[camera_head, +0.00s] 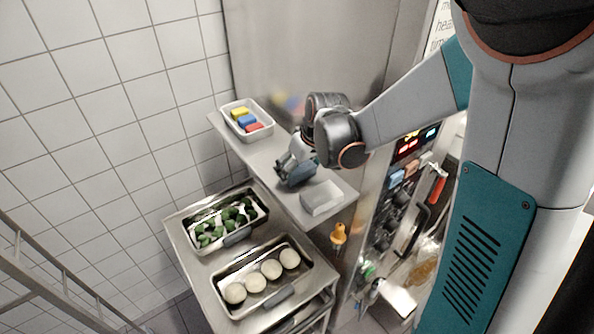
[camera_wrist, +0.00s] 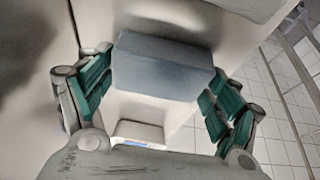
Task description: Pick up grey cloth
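The grey cloth looks like a folded, blue-grey block (camera_wrist: 160,66) on the pale shelf in the wrist view. It lies between the two green-padded fingers of my gripper (camera_wrist: 158,85), which stand wide apart, one close to each end of it. Whether the pads touch it I cannot tell. In the head view my gripper (camera_head: 295,172) is low over the shelf, and a dark grey-teal shape there is mostly covered by the fingers.
A white tray (camera_head: 262,133) with yellow, blue and red blocks stands at the shelf's far end. A pale grey block (camera_head: 322,197) lies near my gripper. Lower down, a metal cart (camera_head: 179,226) holds trays of green vegetables and pale round pieces. A tiled wall (camera_head: 130,90) is at left.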

